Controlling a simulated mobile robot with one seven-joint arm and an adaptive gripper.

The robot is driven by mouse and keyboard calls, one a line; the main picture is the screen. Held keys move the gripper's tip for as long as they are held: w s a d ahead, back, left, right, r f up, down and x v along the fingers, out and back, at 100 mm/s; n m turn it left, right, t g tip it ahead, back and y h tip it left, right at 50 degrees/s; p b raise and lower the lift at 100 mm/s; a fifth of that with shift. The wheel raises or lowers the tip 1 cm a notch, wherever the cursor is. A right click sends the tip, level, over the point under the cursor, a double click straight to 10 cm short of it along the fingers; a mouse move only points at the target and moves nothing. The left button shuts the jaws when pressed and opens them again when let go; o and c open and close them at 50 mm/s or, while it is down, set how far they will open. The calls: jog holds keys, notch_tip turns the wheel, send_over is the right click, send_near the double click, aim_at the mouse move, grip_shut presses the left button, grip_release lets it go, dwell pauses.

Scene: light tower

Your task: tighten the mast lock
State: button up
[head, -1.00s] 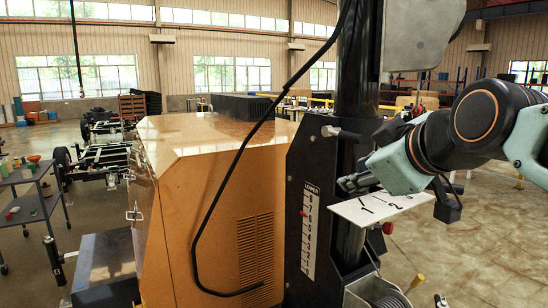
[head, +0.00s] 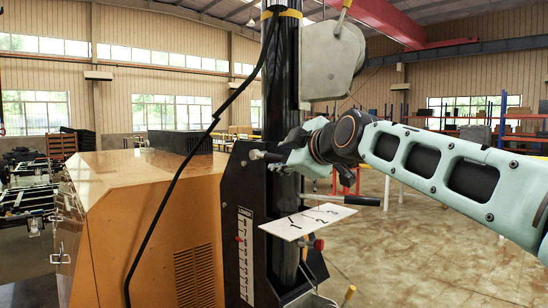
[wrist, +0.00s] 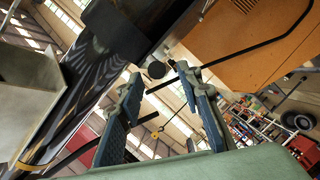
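The black mast (head: 283,95) stands upright in a dark bracket (head: 232,200) with a numbered scale. A short handle with a pale end (head: 257,154), apparently the mast lock, sticks out near the bracket's top. My gripper (head: 286,158) is beside it on the right, pointing left, and partly hides the handle and mast. In the wrist view my gripper's two blue-padded fingers (wrist: 158,82) are apart. A thin dark bar and a round black knob (wrist: 156,70) show between or just beyond the fingertips. I cannot tell whether the fingers touch the bar.
A white plate with numbered marks (head: 305,222) lies just below my gripper, with a red knob (head: 319,244) under it. A black-gripped lever (head: 360,200) sticks out right. A black cable (head: 178,190) hangs before the orange housing (head: 150,205). A grey casing (head: 332,60) sits above.

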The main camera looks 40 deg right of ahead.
aim_at(267, 157)
jog(key=shift+x, duration=2.2)
jog(key=shift+c, duration=0.6)
grip_shut()
